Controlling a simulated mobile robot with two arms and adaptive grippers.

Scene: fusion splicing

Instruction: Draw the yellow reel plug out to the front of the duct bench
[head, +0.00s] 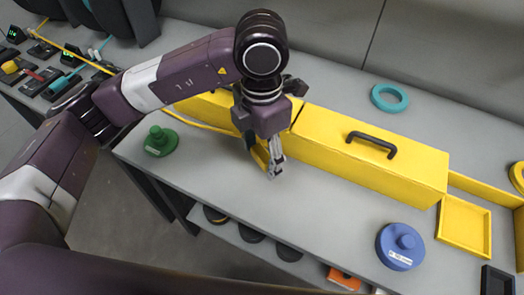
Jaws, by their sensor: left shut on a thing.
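My left gripper (275,166) points down over the grey duct bench (330,215), in front of the long yellow duct (370,155). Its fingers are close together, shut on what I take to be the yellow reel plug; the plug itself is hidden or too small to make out. A yellow cable (188,121) comes from the upper left and runs along the bench towards the gripper, where the arm hides it. A yellow piece (260,153) shows just behind the fingers. My right gripper is not in view.
A green knobbed disc (160,141) stands at the left front and a blue one (400,246) at the right front. A teal ring (389,97) lies behind the duct. A yellow tray (464,224) is at the right. The front middle of the bench is clear.

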